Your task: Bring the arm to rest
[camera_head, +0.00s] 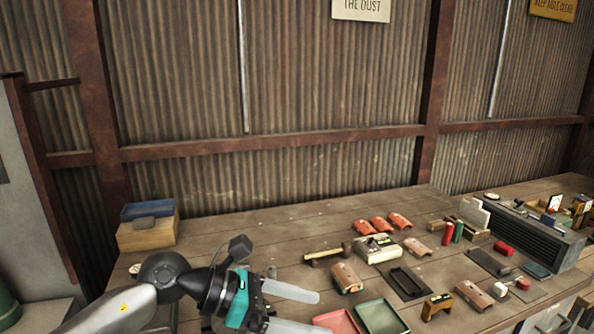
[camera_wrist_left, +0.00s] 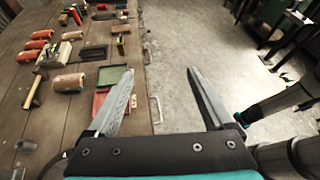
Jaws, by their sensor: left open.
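My left gripper (camera_head: 314,311) reaches in from the lower left in the head view, low over the front of the wooden bench (camera_head: 232,240). Its two grey fingers are spread apart with nothing between them. In the left wrist view, the open fingers (camera_wrist_left: 161,78) straddle the bench's front edge, one over the bench side and one over the concrete floor (camera_wrist_left: 172,40). A red tray (camera_head: 338,322) and a green tray (camera_head: 381,317) lie just right of the fingers.
A hammer (camera_head: 328,254), several orange-brown curved pieces (camera_head: 346,278), a pale boxed device (camera_head: 377,248) and a dark pad (camera_head: 408,283) lie on the bench to the right. A wooden box with a blue bin (camera_head: 147,211) stands at the back left. The bench middle-left is clear.

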